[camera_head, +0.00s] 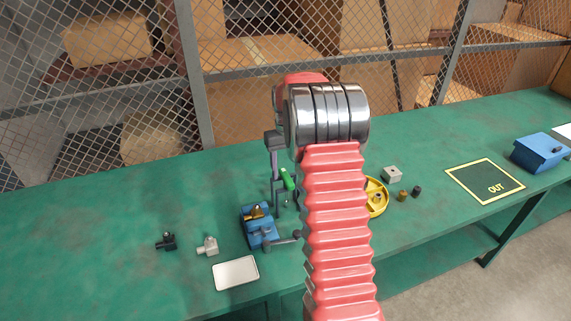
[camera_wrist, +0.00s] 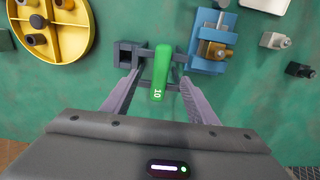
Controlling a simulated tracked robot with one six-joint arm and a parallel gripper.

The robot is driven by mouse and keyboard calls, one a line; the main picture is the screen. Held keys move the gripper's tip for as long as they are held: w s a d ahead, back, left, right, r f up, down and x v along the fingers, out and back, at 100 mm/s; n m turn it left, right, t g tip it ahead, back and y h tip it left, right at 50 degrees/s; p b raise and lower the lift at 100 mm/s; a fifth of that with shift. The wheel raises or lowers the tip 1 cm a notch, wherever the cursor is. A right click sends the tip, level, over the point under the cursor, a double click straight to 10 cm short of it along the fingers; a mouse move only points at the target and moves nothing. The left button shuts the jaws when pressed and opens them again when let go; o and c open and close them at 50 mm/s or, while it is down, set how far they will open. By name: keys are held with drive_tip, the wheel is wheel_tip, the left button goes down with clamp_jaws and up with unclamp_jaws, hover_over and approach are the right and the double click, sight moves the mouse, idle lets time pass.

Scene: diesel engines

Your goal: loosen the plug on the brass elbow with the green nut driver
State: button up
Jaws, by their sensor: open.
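The green nut driver (camera_wrist: 158,82), marked 10, lies between the fingers of my gripper (camera_wrist: 161,66) in the wrist view. The fingers are open on either side of its handle, and I cannot tell whether either touches it. In the head view the green handle (camera_head: 288,180) shows just left of my arm, beside my gripper (camera_head: 281,192). The driver's lower end is hidden. The brass elbow (camera_wrist: 212,49) is held in the blue vise (camera_wrist: 207,66), right of the driver in the wrist view. In the head view the elbow (camera_head: 257,212) shows small; its plug is not clear.
A dark holder (camera_wrist: 128,54) stands beside the driver. A yellow round tray (camera_wrist: 68,44) with several dark and brass pieces is nearby. The OUT mat (camera_head: 466,184) is empty.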

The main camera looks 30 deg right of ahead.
sight(286, 176)
drive_tip(key=shift+f, duration=1.5)
drive_tip(key=shift+r, duration=0.1)
drive_tip(key=shift+c, duration=0.3)
clamp_jaws()
drive_tip(key=shift+r, duration=0.1)
idle(0.7)
wheel_tip(286, 176, up, 16)
idle(1.8)
